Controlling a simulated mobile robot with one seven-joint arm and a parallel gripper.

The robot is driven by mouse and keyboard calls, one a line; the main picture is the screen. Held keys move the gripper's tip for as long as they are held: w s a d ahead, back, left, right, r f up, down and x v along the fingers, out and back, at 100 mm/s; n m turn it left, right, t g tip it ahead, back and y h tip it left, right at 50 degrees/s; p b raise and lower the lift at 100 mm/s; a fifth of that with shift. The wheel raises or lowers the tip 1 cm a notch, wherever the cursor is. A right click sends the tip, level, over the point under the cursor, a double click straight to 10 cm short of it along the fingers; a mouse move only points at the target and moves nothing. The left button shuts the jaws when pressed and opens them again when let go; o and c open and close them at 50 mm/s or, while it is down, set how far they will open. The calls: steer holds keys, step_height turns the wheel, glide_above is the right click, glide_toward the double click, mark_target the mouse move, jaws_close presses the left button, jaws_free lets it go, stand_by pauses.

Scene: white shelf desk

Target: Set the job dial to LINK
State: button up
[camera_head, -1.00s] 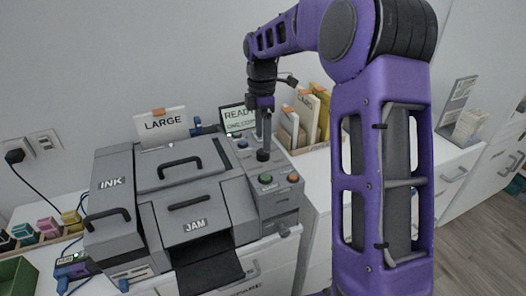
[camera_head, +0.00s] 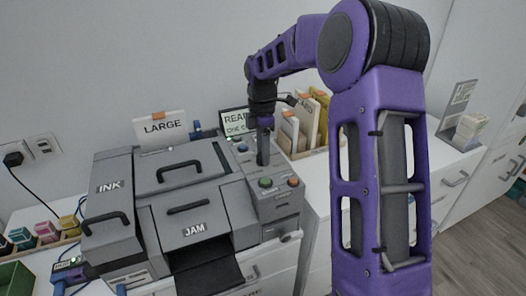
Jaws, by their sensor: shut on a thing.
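A grey printer stands on the white desk, with a lid marked INK (camera_head: 110,187) and a front cover marked JAM (camera_head: 195,230). Its control panel (camera_head: 262,206) is on the right side, with a green button (camera_head: 265,182) and an orange-red button (camera_head: 293,181). My gripper (camera_head: 263,158) points down at the panel behind the green button. It is shut on the job dial, which the fingers and dark shadow mostly hide. The dial's pointer and any LINK mark cannot be read.
A small screen (camera_head: 234,122) behind the panel shows partly hidden text starting "READ". A LARGE sign (camera_head: 163,128) stands behind the printer. A file holder (camera_head: 308,122) is right of the panel. Ink blocks (camera_head: 47,230) sit at left.

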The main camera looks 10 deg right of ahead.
jaws_close()
